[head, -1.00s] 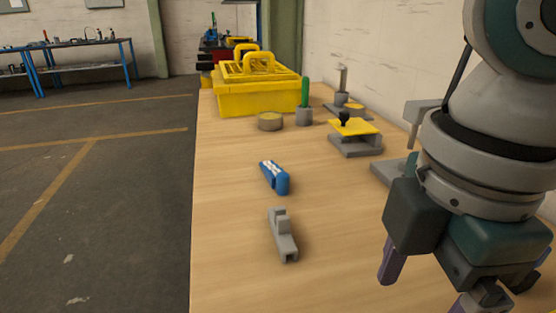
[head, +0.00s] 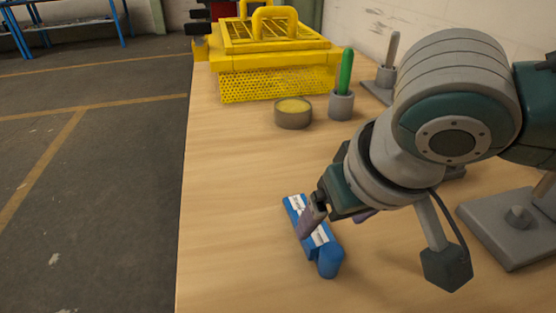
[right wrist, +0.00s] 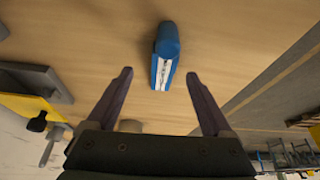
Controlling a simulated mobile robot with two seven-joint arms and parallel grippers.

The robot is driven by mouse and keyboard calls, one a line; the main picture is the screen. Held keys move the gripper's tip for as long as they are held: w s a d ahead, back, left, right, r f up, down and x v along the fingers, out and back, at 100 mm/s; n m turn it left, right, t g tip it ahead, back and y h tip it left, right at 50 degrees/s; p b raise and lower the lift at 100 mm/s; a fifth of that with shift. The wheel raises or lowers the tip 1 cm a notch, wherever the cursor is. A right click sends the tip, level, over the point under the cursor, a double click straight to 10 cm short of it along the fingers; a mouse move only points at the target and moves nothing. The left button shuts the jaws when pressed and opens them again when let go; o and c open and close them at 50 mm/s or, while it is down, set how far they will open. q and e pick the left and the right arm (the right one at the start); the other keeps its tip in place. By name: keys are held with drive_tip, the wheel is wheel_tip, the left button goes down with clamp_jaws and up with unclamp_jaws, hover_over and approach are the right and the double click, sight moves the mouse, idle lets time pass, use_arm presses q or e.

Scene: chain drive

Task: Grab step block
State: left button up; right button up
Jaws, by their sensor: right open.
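A blue block with a white marked strip (head: 327,259) lies on the wooden table in the head view, partly covered by my right gripper (head: 338,216). Its shape has a rounded, taller near end. I cannot tell for sure whether it is the step block. My right gripper is open and empty, its fingers pointing down at the blue block. In the right wrist view the blue block (right wrist: 166,46) lies beyond and between the two spread fingertips (right wrist: 158,76), apart from both. No grey stepped block shows now. My left gripper is not in view.
A yellow basket (head: 275,82) stands at the back, with a round tin (head: 293,114) and a green-handled tool in a grey holder (head: 341,104) before it. A grey fixture plate (head: 507,232) is at right. The table's left edge drops to the floor; the left of the tabletop is clear.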

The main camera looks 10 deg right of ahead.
sight(317, 232)
drive_tip(key=x, duration=0.2)
drive_tip(key=b+x, duration=0.1)
drive_tip(key=x, duration=0.1)
drive_tip(key=b+x, duration=0.1)
drive_tip(key=x, duration=0.1)
drive_tip(key=shift+a+r, duration=0.1)
drive_tip(key=shift+a, duration=0.3)
drive_tip(key=shift+c, duration=0.3)
drive_tip(key=c, duration=0.6)
clamp_jaws()
drive_tip(key=shift+r, duration=0.1)
